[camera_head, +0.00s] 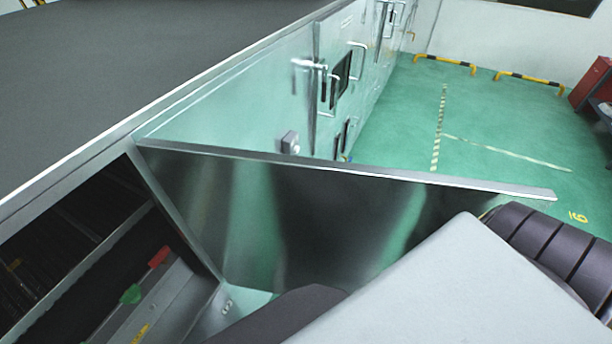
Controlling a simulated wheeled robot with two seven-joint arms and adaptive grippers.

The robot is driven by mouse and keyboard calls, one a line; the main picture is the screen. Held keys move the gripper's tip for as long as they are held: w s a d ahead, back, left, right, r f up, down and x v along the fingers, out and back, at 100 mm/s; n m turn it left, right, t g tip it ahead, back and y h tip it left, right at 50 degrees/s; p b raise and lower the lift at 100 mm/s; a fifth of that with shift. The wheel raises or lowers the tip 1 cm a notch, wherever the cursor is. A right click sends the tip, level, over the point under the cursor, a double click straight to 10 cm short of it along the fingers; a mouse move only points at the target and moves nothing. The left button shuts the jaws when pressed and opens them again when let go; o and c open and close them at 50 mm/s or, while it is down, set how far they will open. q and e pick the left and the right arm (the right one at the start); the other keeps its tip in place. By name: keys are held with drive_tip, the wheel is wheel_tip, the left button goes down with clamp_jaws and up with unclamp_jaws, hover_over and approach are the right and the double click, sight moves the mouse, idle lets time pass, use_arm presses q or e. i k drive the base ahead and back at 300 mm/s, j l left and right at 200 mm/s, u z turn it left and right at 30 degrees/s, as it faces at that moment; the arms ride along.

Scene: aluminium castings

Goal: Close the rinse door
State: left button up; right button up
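The rinse door (320,215) is a shiny metal panel in the head view. It stands wide open, swung out from the machine front across the middle of the picture. Its far end reaches to the right, over the green floor. The machine opening (50,250) beside it at lower left is dark inside. A large light grey link of my arm covers the lower right part of the door. Neither gripper is in view, and whether my arm touches the door cannot be told.
Further doors with handles (357,46) run along the machine front behind the open one. A red piece (158,257) and a green piece (130,294) show at the opening. Yellow-black floor barriers (445,65) stand at the far wall. The green floor (495,125) beyond the door is clear.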

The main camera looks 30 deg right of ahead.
sight(270, 223)
drive_tip(key=k+l+u, duration=0.65)
drive_tip(key=l, duration=0.2)
drive_tip(key=k+l+u, duration=0.2)
drive_tip(key=l, duration=0.2)
drive_tip(key=k+l+u, duration=0.25)
drive_tip(key=l+u, duration=0.35)
drive_tip(key=l, duration=0.25)
drive_tip(key=k+l+u, duration=0.15)
drive_tip(key=l+u, duration=0.15)
drive_tip(key=l, duration=0.25)
drive_tip(key=l+u, duration=0.15)
drive_tip(key=l, duration=0.15)
drive_tip(key=i+l+u, duration=0.15)
drive_tip(key=l, duration=0.2)
